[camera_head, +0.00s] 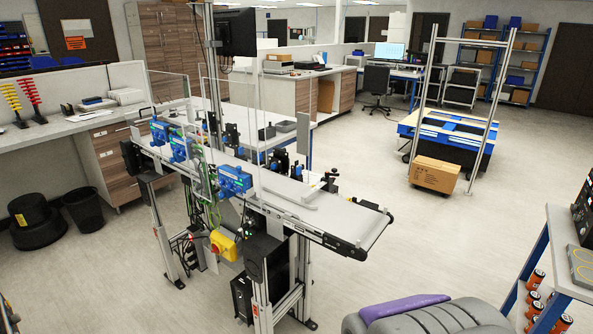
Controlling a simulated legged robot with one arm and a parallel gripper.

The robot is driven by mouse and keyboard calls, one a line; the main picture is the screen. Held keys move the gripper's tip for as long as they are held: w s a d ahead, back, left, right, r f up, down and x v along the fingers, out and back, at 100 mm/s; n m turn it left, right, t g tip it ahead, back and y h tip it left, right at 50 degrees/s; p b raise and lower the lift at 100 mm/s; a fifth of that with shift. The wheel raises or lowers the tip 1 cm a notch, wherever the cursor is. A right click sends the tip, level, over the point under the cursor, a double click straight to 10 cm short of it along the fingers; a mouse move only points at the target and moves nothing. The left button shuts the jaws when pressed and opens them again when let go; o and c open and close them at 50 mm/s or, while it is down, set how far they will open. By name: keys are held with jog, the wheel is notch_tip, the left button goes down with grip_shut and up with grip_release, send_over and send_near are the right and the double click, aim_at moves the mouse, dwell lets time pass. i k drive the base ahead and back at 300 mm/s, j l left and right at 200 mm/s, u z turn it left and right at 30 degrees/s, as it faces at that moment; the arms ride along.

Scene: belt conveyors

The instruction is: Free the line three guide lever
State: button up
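A belt conveyor (366,229) on metal legs runs from the back left to the front right. On its belt lies a pale angled guide piece (291,189). A small black lever-like part (329,181) stands at the conveyor's far edge, beside this guide. It is too small to tell whether it is jammed, and I see no line number that marks it as line three. Blue sensor units (235,180) are mounted along the near side. My gripper is not in view.
A yellow box with a red knob (222,244) hangs below the conveyor. A cardboard box (436,174) stands by a blue-edged cart at right. A blue-framed bench (561,262) is at far right. A grey and purple rounded object (430,318) fills the bottom. Open floor lies between.

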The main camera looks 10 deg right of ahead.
aim_at(327, 173)
jog(key=i+l+u, duration=0.3)
jog(key=l, duration=0.25)
jog(key=i+l+u, duration=0.3)
jog(key=l, duration=0.4)
jog(key=i+l+u, duration=0.15)
jog(key=i+l, duration=0.1)
jog(key=l, duration=0.1)
